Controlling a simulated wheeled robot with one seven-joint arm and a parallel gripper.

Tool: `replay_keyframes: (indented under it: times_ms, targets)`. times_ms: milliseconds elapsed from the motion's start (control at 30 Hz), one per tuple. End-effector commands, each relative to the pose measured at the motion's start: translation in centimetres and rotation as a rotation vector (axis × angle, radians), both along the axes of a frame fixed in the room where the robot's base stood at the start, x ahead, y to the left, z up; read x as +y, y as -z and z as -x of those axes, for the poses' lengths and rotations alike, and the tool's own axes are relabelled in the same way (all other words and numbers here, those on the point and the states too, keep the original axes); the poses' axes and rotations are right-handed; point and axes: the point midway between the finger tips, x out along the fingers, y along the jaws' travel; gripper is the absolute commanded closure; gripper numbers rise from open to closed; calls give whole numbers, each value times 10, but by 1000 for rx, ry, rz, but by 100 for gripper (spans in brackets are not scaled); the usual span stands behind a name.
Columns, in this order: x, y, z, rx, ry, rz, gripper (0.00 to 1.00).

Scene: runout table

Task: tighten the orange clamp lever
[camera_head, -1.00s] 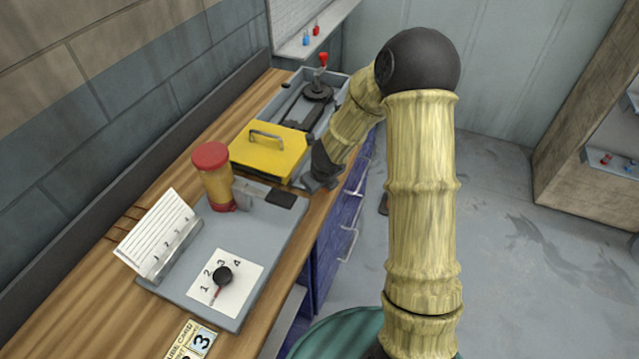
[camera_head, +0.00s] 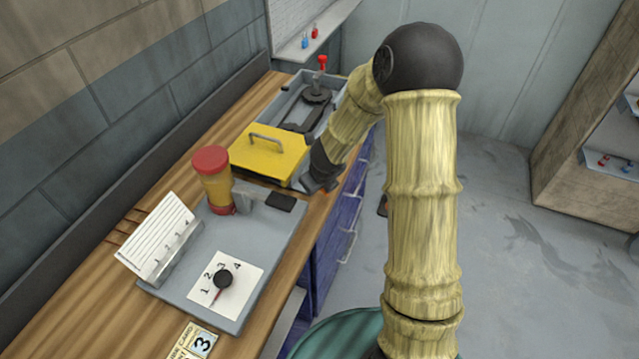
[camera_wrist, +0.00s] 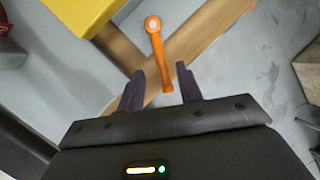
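The orange clamp lever (camera_wrist: 158,55) shows in the wrist view, with a round pivot end at the top and its arm running down toward my gripper (camera_wrist: 161,78). My gripper is open, with one dark finger on each side of the lever's lower end. I cannot tell whether either finger touches it. In the head view my gripper (camera_head: 318,186) is low at the table's right edge, beside the yellow box, and the lever is mostly hidden there.
A yellow box with a handle (camera_head: 268,152) stands just left of my gripper. A grey tray with a dark fixture (camera_head: 292,112) lies behind it. In front are a red-capped jar (camera_head: 214,182) and a grey plate (camera_head: 262,222) with a dial card. Open floor lies to the right.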

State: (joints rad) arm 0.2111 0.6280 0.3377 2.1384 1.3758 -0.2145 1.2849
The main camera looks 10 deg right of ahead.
Motion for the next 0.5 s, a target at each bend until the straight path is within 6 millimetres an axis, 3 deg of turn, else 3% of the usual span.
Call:
replay_keyframes:
  times_ms: [100,500]
  targets:
    - [0,-27,10,-3,-1,1,64]
    - [0,-100,43,-2,0,0,64]
